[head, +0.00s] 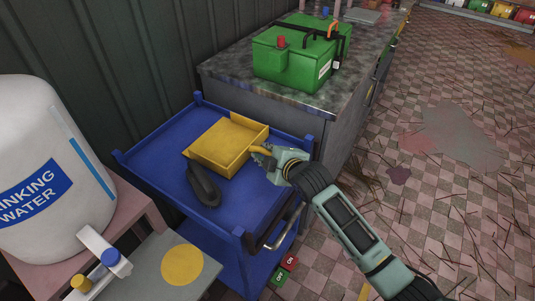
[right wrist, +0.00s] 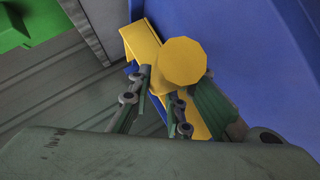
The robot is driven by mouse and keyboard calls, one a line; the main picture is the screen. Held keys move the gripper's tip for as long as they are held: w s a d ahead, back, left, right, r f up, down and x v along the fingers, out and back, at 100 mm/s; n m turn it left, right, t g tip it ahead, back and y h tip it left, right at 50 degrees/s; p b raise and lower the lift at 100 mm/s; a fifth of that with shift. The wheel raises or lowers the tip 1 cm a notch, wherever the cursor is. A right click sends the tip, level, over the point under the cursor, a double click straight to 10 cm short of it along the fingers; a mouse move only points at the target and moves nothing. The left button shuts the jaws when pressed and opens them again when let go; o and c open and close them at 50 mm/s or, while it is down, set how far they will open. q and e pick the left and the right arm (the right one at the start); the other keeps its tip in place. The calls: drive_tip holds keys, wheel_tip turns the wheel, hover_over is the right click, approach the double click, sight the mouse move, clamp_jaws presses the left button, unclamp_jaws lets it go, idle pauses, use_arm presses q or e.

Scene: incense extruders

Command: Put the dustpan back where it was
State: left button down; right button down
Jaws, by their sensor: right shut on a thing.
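The yellow dustpan (head: 222,145) is at the blue cart's top tray (head: 150,157), its open pan facing up. It seems to lie on or just above the tray; I cannot tell which. My right gripper (head: 262,154) is at the dustpan's right side and is shut on its handle. In the right wrist view, the fingers (right wrist: 163,90) are around the yellow handle, whose round end (right wrist: 182,62) faces the camera. My left gripper is not in view.
A dark elongated object (head: 203,185) lies on the tray beside the dustpan. The tray has raised blue rims. A counter with a green box (head: 290,62) stands behind. A white water tank (head: 45,150) is at left. The tray's front left is clear.

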drive_tip(key=shift+f, duration=0.25)
drive_tip(key=c, duration=1.9)
unclamp_jaws()
drive_tip(key=v, duration=1.2)
drive_tip(key=shift+p, duration=0.4)
